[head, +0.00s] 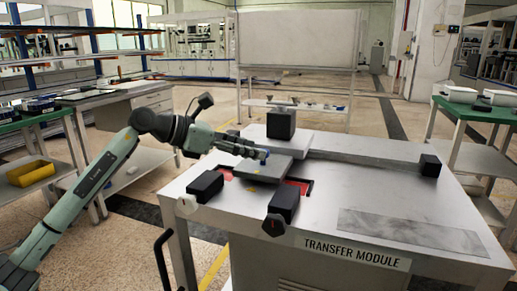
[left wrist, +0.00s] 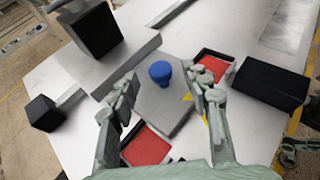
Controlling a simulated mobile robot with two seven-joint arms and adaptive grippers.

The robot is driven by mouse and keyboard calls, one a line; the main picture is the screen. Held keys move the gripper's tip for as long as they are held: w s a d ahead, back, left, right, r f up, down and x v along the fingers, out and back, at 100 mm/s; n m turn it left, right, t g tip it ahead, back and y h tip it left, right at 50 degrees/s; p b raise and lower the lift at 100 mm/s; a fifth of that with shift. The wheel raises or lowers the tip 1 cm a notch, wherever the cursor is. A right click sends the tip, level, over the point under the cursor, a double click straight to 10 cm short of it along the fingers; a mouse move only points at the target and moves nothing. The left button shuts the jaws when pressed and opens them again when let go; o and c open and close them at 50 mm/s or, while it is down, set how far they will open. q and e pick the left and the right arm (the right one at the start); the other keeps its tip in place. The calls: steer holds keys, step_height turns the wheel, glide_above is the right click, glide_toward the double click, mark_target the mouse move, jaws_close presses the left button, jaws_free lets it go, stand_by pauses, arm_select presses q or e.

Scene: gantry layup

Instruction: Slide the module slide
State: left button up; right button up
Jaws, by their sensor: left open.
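The module slide (head: 285,167) is a grey plate on top of the transfer module table (head: 335,184), with a blue knob (head: 263,157) standing on it. In the left wrist view the knob (left wrist: 160,72) lies between the fingertips, and the plate (left wrist: 165,103) shows below it. My left gripper (head: 253,150) reaches in from the left and is open, one finger on each side of the knob. I cannot tell whether a finger touches it. Red recesses (left wrist: 148,148) show on both sides of the plate. My right gripper is not in view.
Black blocks stand by the slide, at the left (head: 205,187) and front (head: 284,202). Another black block (head: 280,124) stands behind it, and one (head: 430,165) is at the far right. The table's right front is clear. A bench with a yellow bin (head: 30,173) is left.

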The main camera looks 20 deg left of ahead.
arm_select(q)
steer(key=shift+x, duration=1.25)
jaws_close()
